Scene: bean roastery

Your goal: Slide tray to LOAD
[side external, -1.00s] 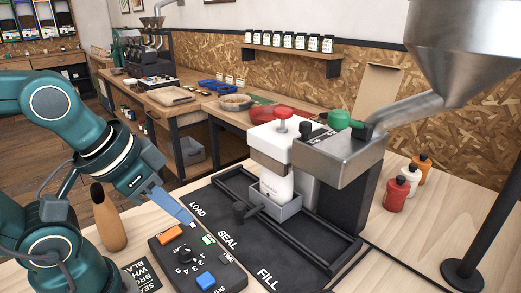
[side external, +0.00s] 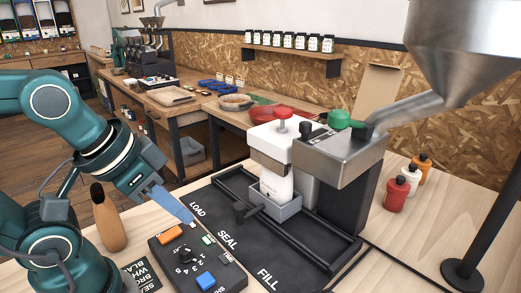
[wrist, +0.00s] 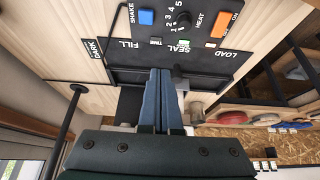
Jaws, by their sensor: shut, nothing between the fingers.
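The grey tray (side external: 283,207) sits in the black track (side external: 327,237), beside the SEAL label and under the white sealing head (side external: 275,142). A white bag (side external: 277,184) stands upright in it. The tray's dark handle knob (side external: 241,211) sticks out to the left, toward the lettered panel. The LOAD label (side external: 198,209) is at the track's left end. My gripper (side external: 190,221) is shut and empty, in the air between the control box and the LOAD label, apart from the handle. In the wrist view my fingers (wrist: 161,75) are together and hide part of the track.
A control box (side external: 198,262) with orange and blue buttons and a dial is just below my gripper. A wooden bottle-shaped object (side external: 108,220) stands at left. A grey machine with a chute (side external: 343,150) stands right of the sealing head. Red, white and orange bottles (side external: 396,194) are at right.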

